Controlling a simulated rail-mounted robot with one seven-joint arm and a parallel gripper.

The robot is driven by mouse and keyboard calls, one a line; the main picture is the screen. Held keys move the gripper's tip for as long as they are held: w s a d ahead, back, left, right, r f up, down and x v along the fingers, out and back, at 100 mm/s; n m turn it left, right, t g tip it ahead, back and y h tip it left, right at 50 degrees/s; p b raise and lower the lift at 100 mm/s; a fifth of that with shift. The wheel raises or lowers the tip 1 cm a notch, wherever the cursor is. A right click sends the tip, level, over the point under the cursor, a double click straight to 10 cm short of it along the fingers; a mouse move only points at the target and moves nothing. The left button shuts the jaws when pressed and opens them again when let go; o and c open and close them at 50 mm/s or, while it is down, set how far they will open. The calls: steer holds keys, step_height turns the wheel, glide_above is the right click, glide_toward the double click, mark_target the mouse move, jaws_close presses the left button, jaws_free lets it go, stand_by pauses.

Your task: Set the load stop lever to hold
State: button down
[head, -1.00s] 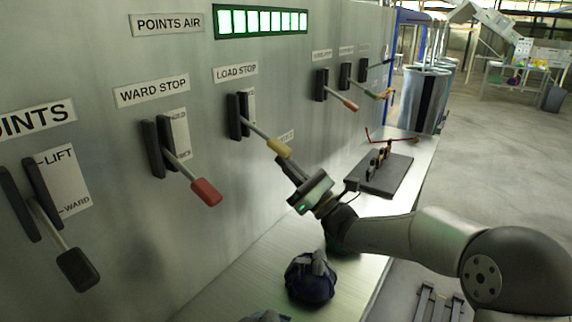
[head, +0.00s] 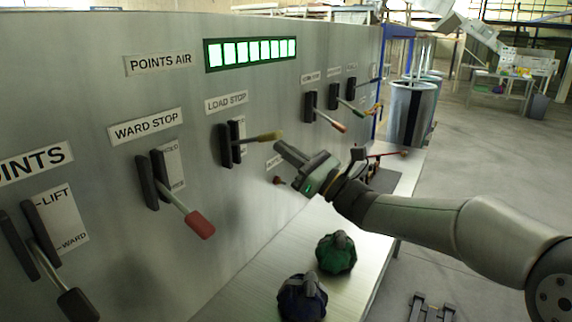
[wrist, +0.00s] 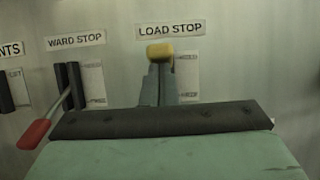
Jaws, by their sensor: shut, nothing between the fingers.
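The load stop lever has a yellow handle (head: 270,136) on a short metal rod. It comes out of a dark slotted bracket (head: 226,146) under the LOAD STOP label (head: 227,102). The rod stands out from the panel nearly level, tipped slightly up. My gripper (head: 279,147) is shut and empty, its tips just below the handle's end. In the wrist view the yellow handle (wrist: 160,51) shows just above the finger tips (wrist: 158,72). I cannot tell if they touch. The small position words beside the bracket are too blurred to read.
The red ward stop lever (head: 200,225) is at left, hanging downward. A green bag (head: 336,254) and a dark blue bag (head: 302,298) lie on the bench (head: 262,270) below.

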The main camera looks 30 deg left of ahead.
steer(key=shift+a+r, duration=0.15)
steer(key=shift+r, duration=1.35)
steer(key=shift+s+r+p, duration=0.2)
steer(key=shift+r+p, duration=0.1)
steer(key=shift+r, duration=0.25)
steer(key=shift+a+r, duration=0.1)
steer(key=b, duration=0.6)
glide_toward(279, 133)
steer(key=d, duration=0.4)
steer(key=shift+r, duration=0.25)
steer(key=shift+f, duration=0.1)
